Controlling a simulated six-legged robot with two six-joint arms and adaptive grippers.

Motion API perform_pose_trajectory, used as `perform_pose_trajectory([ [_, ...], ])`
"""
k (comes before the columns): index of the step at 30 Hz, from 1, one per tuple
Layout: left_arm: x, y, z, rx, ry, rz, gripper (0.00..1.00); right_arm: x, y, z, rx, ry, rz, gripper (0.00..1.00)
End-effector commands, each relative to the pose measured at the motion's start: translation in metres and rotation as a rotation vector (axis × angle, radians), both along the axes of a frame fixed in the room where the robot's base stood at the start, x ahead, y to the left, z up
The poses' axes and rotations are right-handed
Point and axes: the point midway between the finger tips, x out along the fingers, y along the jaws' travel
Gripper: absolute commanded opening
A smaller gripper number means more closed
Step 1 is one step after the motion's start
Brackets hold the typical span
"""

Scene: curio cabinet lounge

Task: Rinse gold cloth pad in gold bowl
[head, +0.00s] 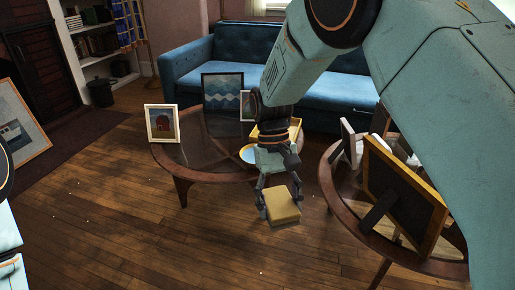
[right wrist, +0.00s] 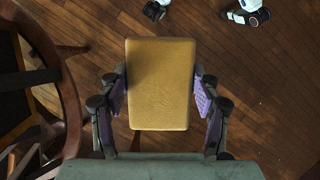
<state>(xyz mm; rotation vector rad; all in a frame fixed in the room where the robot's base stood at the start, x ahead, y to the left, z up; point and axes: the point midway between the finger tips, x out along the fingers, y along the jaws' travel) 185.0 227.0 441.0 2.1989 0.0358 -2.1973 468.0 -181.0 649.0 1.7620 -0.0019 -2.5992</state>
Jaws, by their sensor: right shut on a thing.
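My right gripper (head: 279,202) is shut on the gold cloth pad (head: 284,206), a thick yellow block. It holds the pad in the air over the wooden floor, in front of the round glass-topped table. In the right wrist view the pad (right wrist: 160,85) sits between the two purple-lined fingers (right wrist: 160,98). A small round vessel with a pale blue inside and a yellowish rim (head: 247,154), seemingly the gold bowl, stands on that table; my right gripper partly hides it. My left gripper is outside the views.
The glass-topped table (head: 190,158) also carries a yellow tray (head: 295,129), a white-framed picture (head: 162,123) and a dark-framed wave picture (head: 222,91). A second round table (head: 330,187) with framed pictures (head: 405,193) stands close on the right. Open floor (head: 120,225) lies at front left.

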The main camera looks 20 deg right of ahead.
Motion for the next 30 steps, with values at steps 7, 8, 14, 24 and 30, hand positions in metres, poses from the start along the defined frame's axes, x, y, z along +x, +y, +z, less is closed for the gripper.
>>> perform_pose_trajectory([
  [7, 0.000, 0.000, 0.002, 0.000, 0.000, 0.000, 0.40, -0.002, 0.001, -0.006, 0.000, 0.002, 0.000, 0.05],
  [8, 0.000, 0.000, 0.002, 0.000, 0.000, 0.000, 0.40, -0.002, 0.001, -0.007, 0.000, 0.002, 0.000, 0.05],
  [14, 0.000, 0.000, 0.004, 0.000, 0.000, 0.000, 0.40, -0.002, 0.001, -0.012, 0.000, 0.001, 0.000, 0.05],
  [24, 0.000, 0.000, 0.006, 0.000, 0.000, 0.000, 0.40, -0.002, 0.001, -0.021, 0.000, 0.001, 0.000, 0.05],
  [30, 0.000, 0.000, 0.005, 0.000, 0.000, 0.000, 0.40, -0.002, 0.001, -0.026, 0.000, 0.001, 0.000, 0.05],
])
